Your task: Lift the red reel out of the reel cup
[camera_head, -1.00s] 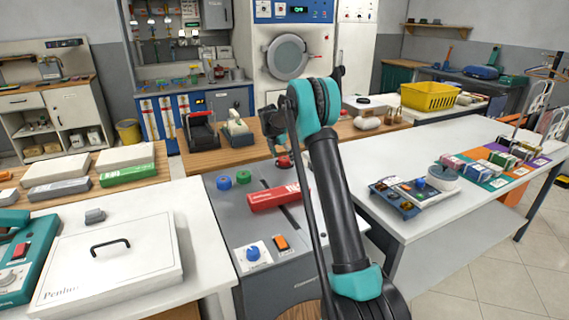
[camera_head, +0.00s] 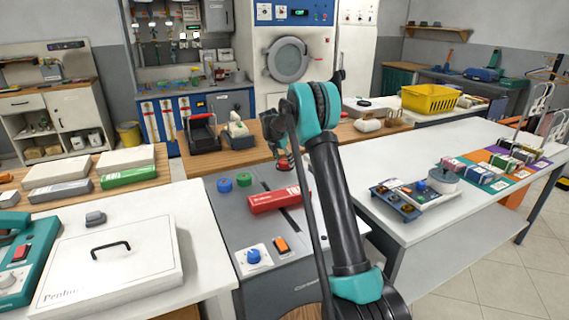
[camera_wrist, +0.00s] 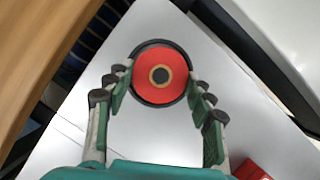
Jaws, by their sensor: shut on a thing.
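The red reel (camera_wrist: 147,84) is a round red disc with a tan ring and a dark centre hole. It sits between the fingertips of my gripper (camera_wrist: 160,86) in the wrist view, with the fingers at its two sides. In the head view the red reel (camera_head: 283,164) shows small below my gripper (camera_head: 281,152), over the back of the grey machine top. A black ring (camera_wrist: 148,43) borders the reel in the wrist view. I cannot tell whether it is the reel cup or the reel's own rim, nor how high the reel is.
A red box (camera_head: 274,201) lies just in front of the reel on the grey machine (camera_head: 225,213). A green roll (camera_head: 244,179) and a blue roll (camera_head: 224,185) stand to the left. A wooden counter (camera_head: 250,154) is behind. A white table (camera_head: 450,220) lies to the right.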

